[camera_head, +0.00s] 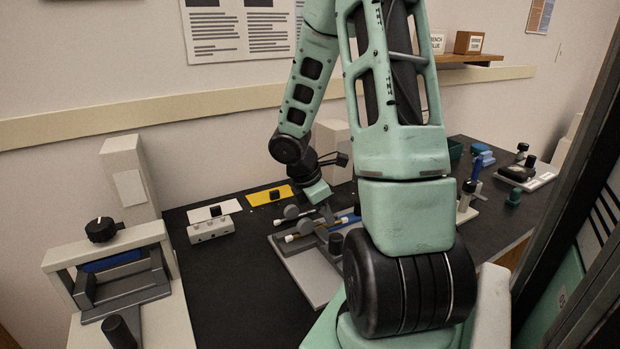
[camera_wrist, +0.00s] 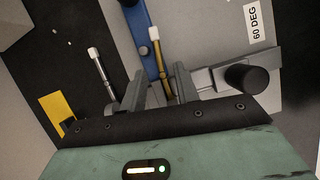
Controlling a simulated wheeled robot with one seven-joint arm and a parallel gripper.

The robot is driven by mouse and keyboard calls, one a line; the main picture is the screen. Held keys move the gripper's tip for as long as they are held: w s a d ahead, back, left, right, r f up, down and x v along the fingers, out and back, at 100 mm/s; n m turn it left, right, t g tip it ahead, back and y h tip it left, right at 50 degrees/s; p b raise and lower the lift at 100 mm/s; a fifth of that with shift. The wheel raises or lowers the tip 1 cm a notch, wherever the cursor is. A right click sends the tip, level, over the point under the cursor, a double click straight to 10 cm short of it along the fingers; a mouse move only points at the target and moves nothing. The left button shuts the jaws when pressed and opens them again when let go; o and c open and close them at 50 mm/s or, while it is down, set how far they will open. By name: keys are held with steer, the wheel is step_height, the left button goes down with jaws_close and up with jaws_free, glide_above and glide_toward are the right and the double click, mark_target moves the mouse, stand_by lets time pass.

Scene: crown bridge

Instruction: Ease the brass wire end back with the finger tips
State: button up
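The brass wire (camera_wrist: 165,70) shows in the wrist view as a thin golden rod with a white cap (camera_wrist: 153,33) at its far end. It lies beside a blue bar (camera_wrist: 141,30) on a grey fixture (camera_wrist: 205,30). My gripper (camera_wrist: 163,82) is open, with its two grey fingers spread apart and the brass wire running between them. The wire looks nearer the right finger; I cannot tell whether they touch. In the head view my gripper (camera_head: 328,212) is down at the fixture (camera_head: 312,275), and its fingertips are too small to judge.
A silver wire (camera_wrist: 101,75) with a white cap lies left of the fingers. A black knob (camera_wrist: 246,79) and a "60 DEG" label (camera_wrist: 255,22) are at right. A yellow plate (camera_head: 270,195) lies behind the fixture.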

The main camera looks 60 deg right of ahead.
steer(key=p+v, duration=0.3)
steer(key=v, duration=1.2)
steer(key=shift+r, duration=0.2)
steer(key=shift+s, duration=0.1)
steer(key=a+m+t+y+p, duration=0.1)
steer(key=a+t+y, duration=0.1)
steer(key=a, duration=2.2)
steer(key=s+a+m+y, duration=0.2)
steer(key=s+a, duration=0.8)
steer(key=a, duration=0.4)
steer(key=shift+s+a+f+t+p, duration=0.15)
steer(key=shift+s+a+t+p, duration=0.1)
steer(key=shift+t+p, duration=0.15)
